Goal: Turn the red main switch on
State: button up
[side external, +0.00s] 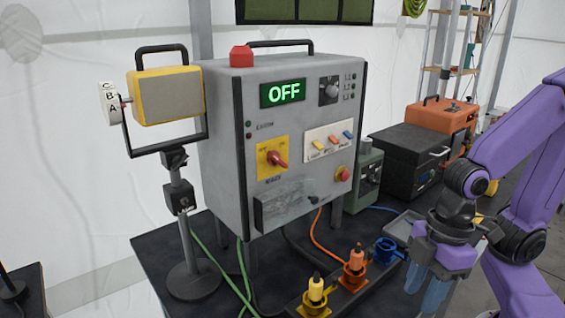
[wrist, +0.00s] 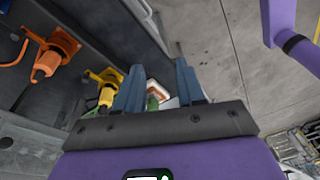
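The red main switch (side external: 277,159) sits on a yellow plate (side external: 265,168) on the front of the grey control box (side external: 225,140). Its red handle lies at a slant. The green display (side external: 283,93) above it reads OFF. My gripper (side external: 428,300) is low at the right in the side view, well apart from the box, with its blue fingers pointing down. In the wrist view my gripper (wrist: 158,68) has its two fingers apart with nothing held between them. The switch does not show in the wrist view.
Yellow (side external: 315,292), orange (side external: 355,266) and blue (side external: 385,249) connectors stand in front of the box. A row of small toggles (side external: 332,143) and a red button (side external: 343,174) are right of the switch. A yellow lamp (side external: 168,95) stands left. Cables run across the dark table.

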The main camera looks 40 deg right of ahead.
jog(key=w+a+r+t+y, duration=0.2)
jog(key=a+y, duration=0.4)
jog(key=a, duration=0.5)
jog(key=m+t+h, duration=0.4)
jog(key=t+h, duration=0.4)
jog(key=t, duration=0.8)
send_near(281, 162)
jog(key=w, duration=0.8)
jog(key=shift+w+r, duration=0.15)
jog(key=shift+w, duration=0.15)
grip_shut()
